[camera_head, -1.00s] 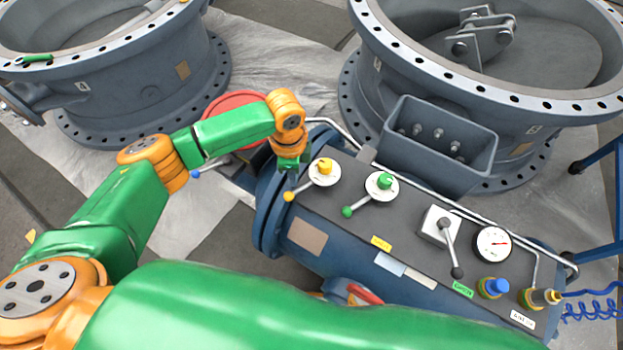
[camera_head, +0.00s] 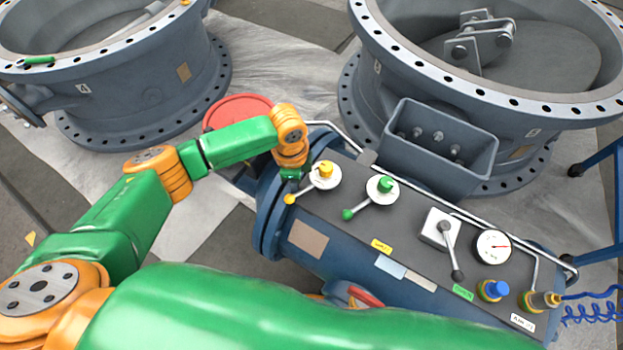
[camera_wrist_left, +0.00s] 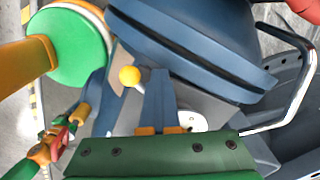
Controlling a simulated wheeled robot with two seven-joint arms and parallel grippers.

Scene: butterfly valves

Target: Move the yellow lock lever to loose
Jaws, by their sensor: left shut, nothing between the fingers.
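The yellow lock lever (camera_head: 307,185) is on the left end of the dark panel on the blue cylinder. It has a yellow hub on a white disc and a metal rod running down-left to a yellow ball. The ball (camera_wrist_left: 130,76) and part of the white disc (camera_wrist_left: 193,121) show in the left wrist view. My left gripper (camera_head: 292,179) is shut and empty, pointing down beside the lever's left side. In the wrist view its fingers (camera_wrist_left: 158,78) are right of the ball; contact is unclear. My right gripper is not identifiable.
A green lever (camera_head: 370,197) stands just right of the yellow one. A grey-knobbed lever (camera_head: 449,250), a gauge (camera_head: 493,247) and a blue knob (camera_head: 493,290) are farther right. A metal rail (camera_head: 440,208) runs along the panel's back. Large grey valve bodies stand behind.

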